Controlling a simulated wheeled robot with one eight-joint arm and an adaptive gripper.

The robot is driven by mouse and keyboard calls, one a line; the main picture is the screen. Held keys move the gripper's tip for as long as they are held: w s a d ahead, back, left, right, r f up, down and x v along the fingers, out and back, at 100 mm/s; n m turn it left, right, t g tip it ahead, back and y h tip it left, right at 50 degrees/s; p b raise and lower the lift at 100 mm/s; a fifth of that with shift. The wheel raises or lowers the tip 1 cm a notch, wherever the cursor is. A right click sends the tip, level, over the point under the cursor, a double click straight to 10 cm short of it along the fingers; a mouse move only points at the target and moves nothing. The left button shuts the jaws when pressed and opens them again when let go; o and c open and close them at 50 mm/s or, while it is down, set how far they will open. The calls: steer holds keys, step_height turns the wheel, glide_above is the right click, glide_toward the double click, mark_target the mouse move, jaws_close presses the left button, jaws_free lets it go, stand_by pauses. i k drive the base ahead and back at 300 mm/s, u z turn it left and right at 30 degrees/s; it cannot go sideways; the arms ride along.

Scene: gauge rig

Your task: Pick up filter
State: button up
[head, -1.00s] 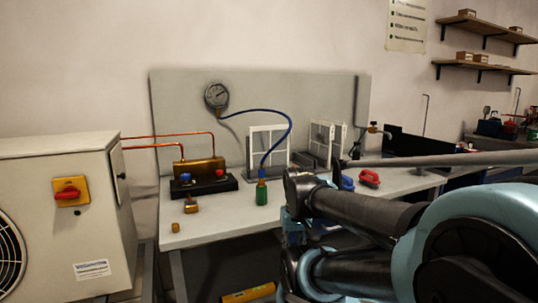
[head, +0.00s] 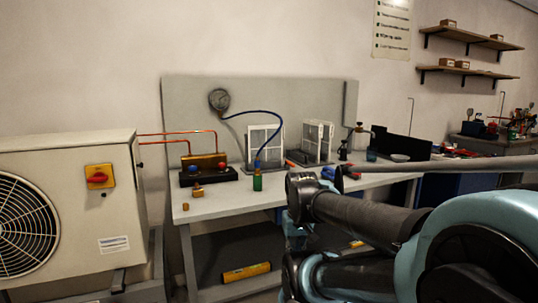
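Two white-framed panels that look like filters stand upright on the bench (head: 225,203). One filter panel (head: 265,141) is behind the blue hose near the middle. The other filter panel (head: 317,140) stands to its right in a dark holder and shows a thick side. Both are apart from my arm, which reaches in from the right in front of the bench. My gripper cannot be made out in the head view. No filter is seen held.
A gauge (head: 219,100) on the back board joins a blue hose to a green-based fitting (head: 257,182). A brass manifold (head: 204,166) sits left, near a condenser unit (head: 65,215). A yellow level (head: 246,273) lies on the lower shelf. The bench's front left is mostly clear.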

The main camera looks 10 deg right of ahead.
mark_target(258, 136)
steer(key=k, duration=0.7)
steer(key=z, duration=0.7)
steer(key=i, duration=1.3)
